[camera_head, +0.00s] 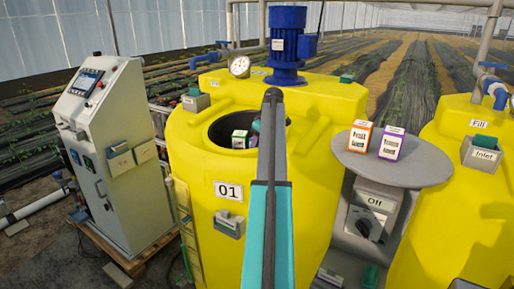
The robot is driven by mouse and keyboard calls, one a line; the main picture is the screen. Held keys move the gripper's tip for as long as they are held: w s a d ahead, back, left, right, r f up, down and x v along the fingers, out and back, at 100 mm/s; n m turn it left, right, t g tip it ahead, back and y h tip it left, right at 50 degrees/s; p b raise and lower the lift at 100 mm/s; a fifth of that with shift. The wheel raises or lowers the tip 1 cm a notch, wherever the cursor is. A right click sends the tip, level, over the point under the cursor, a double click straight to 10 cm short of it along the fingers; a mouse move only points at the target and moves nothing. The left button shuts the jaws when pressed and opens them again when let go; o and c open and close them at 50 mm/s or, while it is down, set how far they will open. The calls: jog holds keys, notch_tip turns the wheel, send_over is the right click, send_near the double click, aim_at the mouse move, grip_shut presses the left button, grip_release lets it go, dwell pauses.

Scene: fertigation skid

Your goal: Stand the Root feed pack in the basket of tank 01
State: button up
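Tank 01 is the yellow tank (205,165) in the middle, with a white "01" plate on its front and a round dark opening in its top. A white pack with a green top (239,139) shows upright in the opening, left of my arm; its small label is unreadable. The basket itself is hard to make out. My arm crosses the middle of the view. A teal part (255,127) beside the pack looks like my wrist or gripper; the fingers are hidden. An orange-edged pack (360,136) and a purple-edged pack (391,144) stand on a grey round shelf (425,173); their words are too blurred to read surely.
A blue motor (287,45) and a pressure gauge (239,66) rise behind the opening. A second yellow tank (465,195) is at right. A switch box (372,222) marked "Off" sits below the shelf. A white control cabinet (108,150) stands at left. The shelf's right side is bare.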

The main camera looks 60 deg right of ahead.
jog(key=shift+f, duration=0.1)
jog(key=o, duration=1.4)
jog(key=shift+r, duration=0.2)
jog(key=shift+b+v, duration=1.55)
jog(key=shift+v, duration=4.45)
